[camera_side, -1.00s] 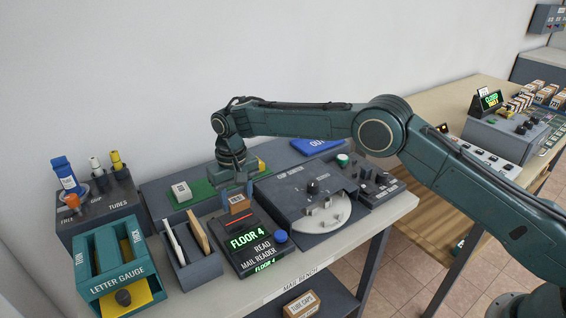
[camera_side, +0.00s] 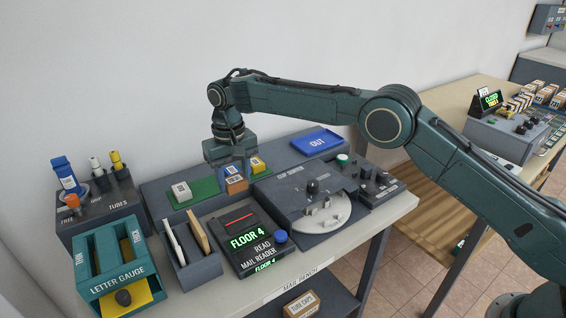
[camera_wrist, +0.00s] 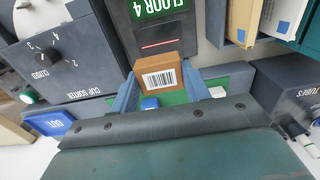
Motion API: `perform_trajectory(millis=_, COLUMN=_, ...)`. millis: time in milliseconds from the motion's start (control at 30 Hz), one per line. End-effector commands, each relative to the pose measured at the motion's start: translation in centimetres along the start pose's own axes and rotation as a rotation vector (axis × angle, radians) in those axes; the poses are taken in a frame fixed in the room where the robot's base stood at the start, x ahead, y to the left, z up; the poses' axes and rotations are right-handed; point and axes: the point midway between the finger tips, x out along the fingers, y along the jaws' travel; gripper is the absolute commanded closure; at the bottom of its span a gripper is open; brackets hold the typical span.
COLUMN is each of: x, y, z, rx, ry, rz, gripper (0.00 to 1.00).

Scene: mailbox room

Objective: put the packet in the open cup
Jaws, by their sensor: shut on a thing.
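The brown packet (camera_side: 236,184) with a white label is held between the fingers of my gripper (camera_side: 233,178). In the wrist view, its barcode face (camera_wrist: 159,80) shows between the two grey-blue fingers. In the side view it appears over the front edge of the green mat, behind the mail reader (camera_side: 252,240). The cup sorter (camera_side: 280,190) stands to the right, with a pale round disc (camera_side: 322,214) bearing small upright parts. Its numbered knob (camera_wrist: 52,55) shows in the wrist view. I cannot tell which cup is open.
A white packet (camera_side: 182,191), a blue packet (camera_side: 232,170) and a yellow packet (camera_side: 258,165) are on the green mat (camera_side: 205,187). A blue OUT tray (camera_side: 317,142) lies at the back. An envelope holder (camera_side: 197,268) and letter gauge (camera_side: 117,272) stand left of the reader.

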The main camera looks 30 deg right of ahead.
Motion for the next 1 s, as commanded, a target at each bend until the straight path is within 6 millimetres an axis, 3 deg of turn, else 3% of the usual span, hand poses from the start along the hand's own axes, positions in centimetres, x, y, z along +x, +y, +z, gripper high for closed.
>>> perform_trajectory(millis=467, x=-0.6, y=3.8, z=0.4, rx=0.002, ry=0.000, rz=0.000, gripper=0.76)
perform_trajectory(millis=1000, x=-0.8, y=12.8, z=4.0, rx=0.003, ry=0.000, rz=0.000, gripper=0.76)
